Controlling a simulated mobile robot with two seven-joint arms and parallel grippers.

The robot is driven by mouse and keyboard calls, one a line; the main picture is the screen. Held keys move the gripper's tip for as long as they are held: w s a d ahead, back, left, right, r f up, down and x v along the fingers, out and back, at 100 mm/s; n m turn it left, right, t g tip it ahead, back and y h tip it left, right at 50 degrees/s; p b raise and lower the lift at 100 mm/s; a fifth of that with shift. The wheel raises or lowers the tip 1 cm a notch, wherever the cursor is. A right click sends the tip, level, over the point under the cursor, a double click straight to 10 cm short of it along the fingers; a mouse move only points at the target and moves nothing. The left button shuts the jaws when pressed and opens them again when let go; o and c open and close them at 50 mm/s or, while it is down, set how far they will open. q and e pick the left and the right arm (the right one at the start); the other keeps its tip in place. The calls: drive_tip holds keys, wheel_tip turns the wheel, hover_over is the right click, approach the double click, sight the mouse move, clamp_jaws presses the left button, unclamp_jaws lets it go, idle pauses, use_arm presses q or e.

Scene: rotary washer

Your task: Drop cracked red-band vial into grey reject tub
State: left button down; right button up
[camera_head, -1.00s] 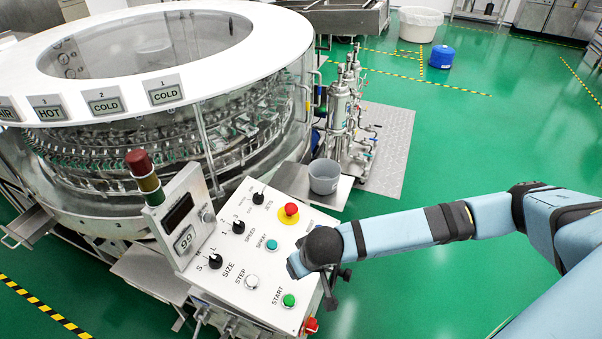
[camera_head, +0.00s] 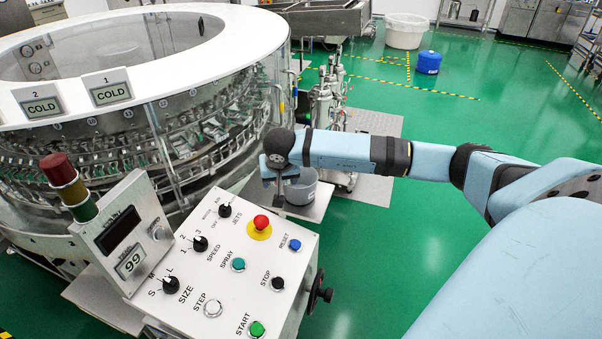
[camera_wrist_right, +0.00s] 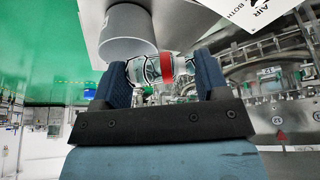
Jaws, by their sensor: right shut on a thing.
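The clear vial with a red band (camera_wrist_right: 166,67) lies crosswise between the fingers of my right gripper (camera_wrist_right: 162,74) in the right wrist view, with dark crack-like lines on its glass. The gripper is shut on it. The grey reject tub (camera_wrist_right: 127,38) shows just beyond the vial in that view. In the head view my right gripper (camera_head: 279,184) points down at the left side of the grey tub (camera_head: 303,187) and hides part of it. The vial cannot be made out there. My left gripper is in neither view.
The tub stands on a small metal shelf (camera_head: 300,210) behind the control panel (camera_head: 235,265), which carries knobs and buttons. The round washer (camera_head: 150,140) is at left, and pipework (camera_head: 330,100) stands behind the tub. Green floor at right is clear.

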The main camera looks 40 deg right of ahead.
drive_tip(key=w+d+r+m+g+h+b, duration=0.1)
drive_tip(key=w+d+r+m+b, duration=0.1)
drive_tip(key=d, duration=0.4)
drive_tip(key=w+d+r+m+b, duration=0.1)
drive_tip(key=w+d+m+b, duration=0.1)
drive_tip(key=d, duration=0.3)
wheel_tip(320, 180, down, 6)
drive_tip(key=b, duration=0.4)
drive_tip(key=shift+s+r, duration=0.1)
drive_tip(key=shift+r, duration=0.15)
drive_tip(key=o, duration=1)
drive_tip(key=shift+r, duration=0.1)
drive_tip(key=shift+p+v, duration=0.35)
drive_tip(key=shift+v, duration=6.5)
